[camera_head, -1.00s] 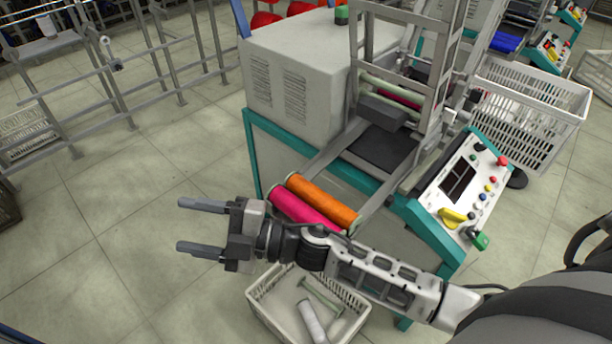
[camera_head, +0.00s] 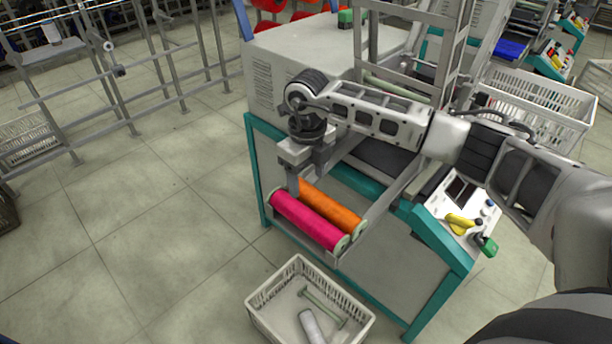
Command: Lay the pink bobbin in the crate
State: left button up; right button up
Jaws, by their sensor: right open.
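The pink bobbin (camera_head: 306,220) lies on the front holder of the winding machine, side by side with an orange bobbin (camera_head: 333,207) just behind it. The crate (camera_head: 263,302) is a white slatted basket on the floor below, in front of the machine. It holds a white tube and a thin pale green empty bobbin. My right gripper (camera_head: 296,185) is open and points down over the left ends of the two bobbins. Its fingers are partly hidden, and I cannot tell if they touch a bobbin. My left gripper is not in view.
The machine's grey housing (camera_head: 290,60) and upright frame stand behind the bobbins. A control panel (camera_head: 462,205) with a yellow handle is at the right. Another white crate (camera_head: 540,100) stands at the back right.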

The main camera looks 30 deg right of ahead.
aim_at(307, 213)
notch_tip(307, 213, down, 5)
jog(key=b, duration=0.3)
jog(key=shift+f+b, duration=0.6)
jog(key=shift+f, duration=0.2)
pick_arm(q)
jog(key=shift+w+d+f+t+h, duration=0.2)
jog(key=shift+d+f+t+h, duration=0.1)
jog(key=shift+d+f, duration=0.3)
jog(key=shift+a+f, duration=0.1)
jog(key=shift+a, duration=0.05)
